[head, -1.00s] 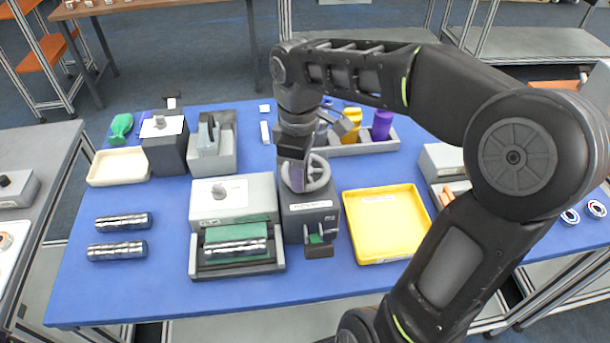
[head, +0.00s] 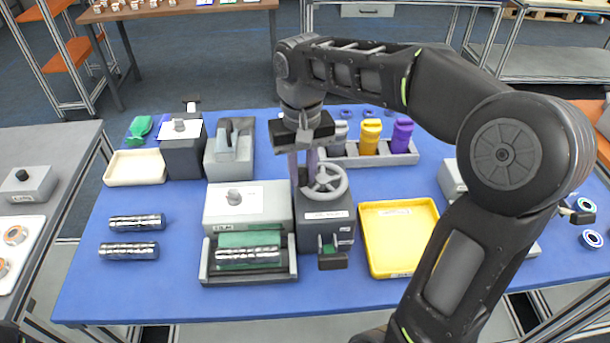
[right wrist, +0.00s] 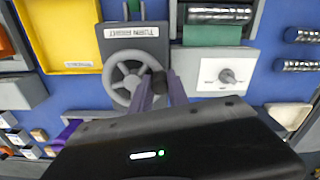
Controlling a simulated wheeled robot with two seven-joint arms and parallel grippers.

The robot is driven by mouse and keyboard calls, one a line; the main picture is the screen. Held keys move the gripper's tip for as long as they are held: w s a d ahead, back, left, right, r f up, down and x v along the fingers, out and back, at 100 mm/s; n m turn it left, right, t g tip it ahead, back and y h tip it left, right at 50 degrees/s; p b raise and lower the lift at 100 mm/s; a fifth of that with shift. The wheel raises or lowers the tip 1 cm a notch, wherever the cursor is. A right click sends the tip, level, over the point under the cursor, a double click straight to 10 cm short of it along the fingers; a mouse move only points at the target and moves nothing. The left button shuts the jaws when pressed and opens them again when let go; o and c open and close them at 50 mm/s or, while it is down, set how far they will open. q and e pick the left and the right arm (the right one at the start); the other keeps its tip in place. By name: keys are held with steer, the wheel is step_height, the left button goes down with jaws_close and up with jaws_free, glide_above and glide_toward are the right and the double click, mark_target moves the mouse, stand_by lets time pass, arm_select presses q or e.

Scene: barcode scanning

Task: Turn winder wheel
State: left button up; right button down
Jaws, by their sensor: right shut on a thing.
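The grey spoked winder wheel (head: 326,182) lies on top of a dark winder box (head: 327,214) in the middle of the blue table. In the right wrist view the wheel (right wrist: 122,75) has a dark handle knob (right wrist: 159,82) at its rim. My right gripper (head: 302,180) points down at the wheel's left side. Its purple fingers (right wrist: 160,92) are shut on the knob, which shows between them in the wrist view. The finger tips are partly hidden in the head view. My left gripper is not in view.
A grey machine with a green sheet and silver roll (head: 248,256) stands close left of the winder. A yellow tray (head: 375,269) stands close right. A grey holder with coloured pieces (head: 400,160) is behind. The table front is clear.

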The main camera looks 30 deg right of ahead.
steer(key=m, duration=0.2)
steer(key=w+m, duration=0.1)
steer(key=w+d+m, duration=0.1)
steer(key=m, duration=0.1)
steer(key=shift+m, duration=0.3)
steer(key=m, duration=0.1)
steer(key=d+m, duration=0.1)
steer(key=m, duration=0.1)
steer(key=w+d+m, duration=0.1)
steer(key=m, duration=0.2)
steer(key=d+m, duration=0.1)
steer(key=m, duration=0.2)
steer(key=shift+w+d+m, duration=0.15)
steer(key=shift+d+m, duration=0.2)
steer(key=shift+m, duration=0.05)
steer(key=shift+s+d+m, duration=0.15)
steer(key=shift+d+m, duration=0.3)
steer(key=shift+m, duration=0.8)
steer(key=shift+s+d+m, duration=0.1)
steer(key=shift+d+m, duration=0.35)
steer(key=shift+m, duration=0.8)
steer(key=c, duration=1.5)
jaws_free()
steer(key=shift+c, duration=0.2)
